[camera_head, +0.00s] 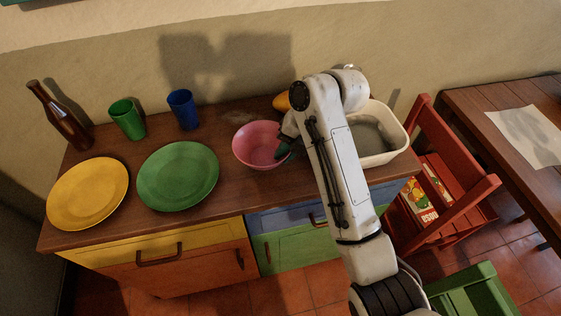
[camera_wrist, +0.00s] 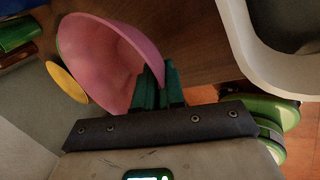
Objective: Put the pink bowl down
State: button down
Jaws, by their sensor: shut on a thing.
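The pink bowl (camera_head: 257,146) is at the middle of the wooden counter, just left of my gripper (camera_head: 284,148). My gripper's green fingertips are shut on the bowl's right rim. In the wrist view the pink bowl (camera_wrist: 108,58) fills the upper left, tilted in that picture, with its rim between the green fingers (camera_wrist: 160,88). The bowl looks upright in the head view. Whether its base touches the counter I cannot tell.
The green plate (camera_head: 178,175) lies close to the bowl's left, and the yellow plate (camera_head: 88,192) lies further left. A green cup (camera_head: 127,119), a blue cup (camera_head: 183,109) and a brown bottle (camera_head: 60,117) stand behind. A white basin (camera_head: 392,147) is right. Bare counter (camera_head: 228,190) lies in front.

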jog(key=shift+w+a+f, duration=0.3)
jog(key=shift+a+f, duration=0.1)
jog(key=shift+f, duration=0.15)
jog(key=shift+w+a+f+p, duration=0.15)
jog(key=shift+f+p, duration=0.25)
jog(key=shift+f, duration=1.45)
jog(key=c, duration=1.2)
grip_release()
jog(key=shift+c, duration=0.2)
jog(key=shift+r, duration=0.1)
jog(key=v, duration=1.1)
jog(key=shift+d+r, duration=0.2)
jog(key=shift+r, duration=0.15)
